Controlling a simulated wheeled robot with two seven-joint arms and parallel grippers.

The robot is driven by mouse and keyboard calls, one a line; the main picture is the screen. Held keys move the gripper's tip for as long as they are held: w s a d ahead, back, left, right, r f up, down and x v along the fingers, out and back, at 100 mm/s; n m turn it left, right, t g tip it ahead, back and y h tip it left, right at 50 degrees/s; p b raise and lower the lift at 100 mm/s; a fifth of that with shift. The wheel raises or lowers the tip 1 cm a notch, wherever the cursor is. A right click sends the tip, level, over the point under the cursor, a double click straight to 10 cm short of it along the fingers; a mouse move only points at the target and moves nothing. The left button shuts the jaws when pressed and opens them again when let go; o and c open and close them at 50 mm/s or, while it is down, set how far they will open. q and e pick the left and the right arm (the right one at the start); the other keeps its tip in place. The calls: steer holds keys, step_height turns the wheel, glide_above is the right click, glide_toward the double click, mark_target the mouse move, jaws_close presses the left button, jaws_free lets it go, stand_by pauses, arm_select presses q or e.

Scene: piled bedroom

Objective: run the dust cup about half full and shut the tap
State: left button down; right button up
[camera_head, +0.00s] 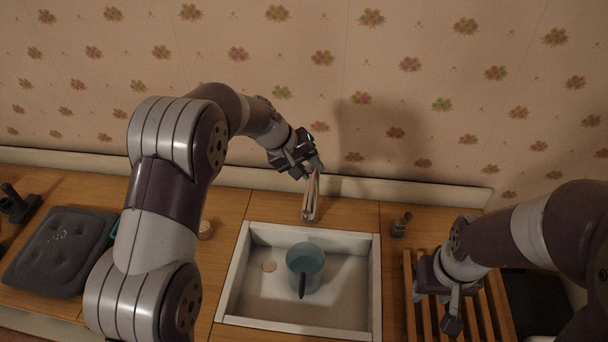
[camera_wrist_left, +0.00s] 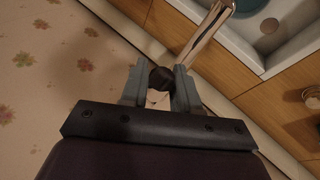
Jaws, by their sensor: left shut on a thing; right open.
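The dust cup (camera_head: 305,262), blue-grey with a dark handle towards the front, stands upright in the sink (camera_head: 334,313). Its inside looks pale bluish; I cannot tell the water level. The metal tap (camera_head: 310,203) stands behind the sink, its spout reaching over the back rim towards the cup. I make out no water stream. My left gripper (camera_head: 313,167) is shut on the dark tap knob (camera_wrist_left: 160,78), between its fingers in the left wrist view. My right gripper (camera_head: 435,302) is open and empty above the slatted rack, away from the cup.
The slatted wooden rack (camera_head: 484,318) lies right of the sink. A small dark bottle-like item (camera_head: 401,225) stands behind it. A grey tufted cushion (camera_head: 60,252) lies on the counter at left. A small round item (camera_head: 205,230) sits left of the sink. The patterned wall is close behind the tap.

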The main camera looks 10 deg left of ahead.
arm_select(q)
steer(key=shift+a, duration=0.1)
steer(key=c, duration=0.9)
jaws_free()
steer(key=v, duration=1.2)
steer(key=shift+a+r, duration=0.2)
